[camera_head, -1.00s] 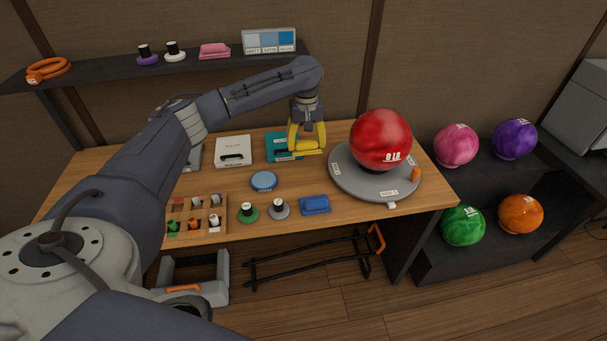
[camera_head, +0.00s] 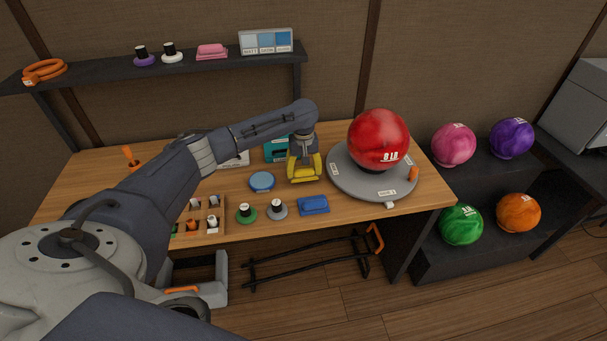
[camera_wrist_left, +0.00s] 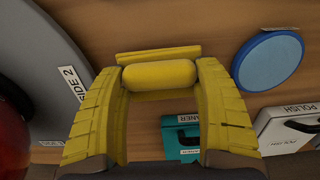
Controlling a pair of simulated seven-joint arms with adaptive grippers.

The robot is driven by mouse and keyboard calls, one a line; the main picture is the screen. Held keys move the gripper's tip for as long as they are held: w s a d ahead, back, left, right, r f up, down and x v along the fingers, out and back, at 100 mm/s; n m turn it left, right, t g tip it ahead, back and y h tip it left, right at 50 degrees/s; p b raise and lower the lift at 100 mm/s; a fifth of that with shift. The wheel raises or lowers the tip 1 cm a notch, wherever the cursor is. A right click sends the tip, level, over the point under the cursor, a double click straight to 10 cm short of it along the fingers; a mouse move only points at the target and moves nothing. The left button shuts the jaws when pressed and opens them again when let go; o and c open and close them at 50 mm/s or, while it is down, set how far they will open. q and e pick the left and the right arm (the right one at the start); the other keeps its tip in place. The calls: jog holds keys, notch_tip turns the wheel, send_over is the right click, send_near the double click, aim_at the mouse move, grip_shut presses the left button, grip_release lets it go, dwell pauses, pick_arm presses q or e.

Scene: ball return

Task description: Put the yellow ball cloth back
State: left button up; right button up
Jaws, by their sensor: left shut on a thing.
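My left gripper (camera_head: 304,172) has yellow fingers and is shut on the yellow ball cloth (camera_wrist_left: 158,74). In the left wrist view the cloth is a rolled pad with a flat strip, held between the fingertips (camera_wrist_left: 160,80). In the head view the cloth (camera_head: 304,179) is hard to tell from the yellow fingers. The gripper is over the wooden bench (camera_head: 340,205), between the round blue pad (camera_head: 262,181) and the grey turntable (camera_head: 345,180). I cannot tell whether the cloth touches the bench. My right gripper is not in view.
A red ball (camera_head: 378,138) rests on the turntable. A teal cleaner box (camera_head: 275,150) stands behind the gripper. A blue cloth (camera_head: 314,205) and two round-based knobs (camera_head: 277,210) lie in front. A pink cloth (camera_head: 212,52) lies on the upper shelf (camera_head: 110,74).

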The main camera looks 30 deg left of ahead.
aim_at(304, 168)
pick_arm(q)
jog(key=shift+f, duration=0.9)
jog(key=o, duration=1)
jog(key=shift+f, duration=0.1)
jog(key=shift+o, duration=0.2)
notch_tip(304, 168, up, 12)
jog(key=shift+r, duration=0.15)
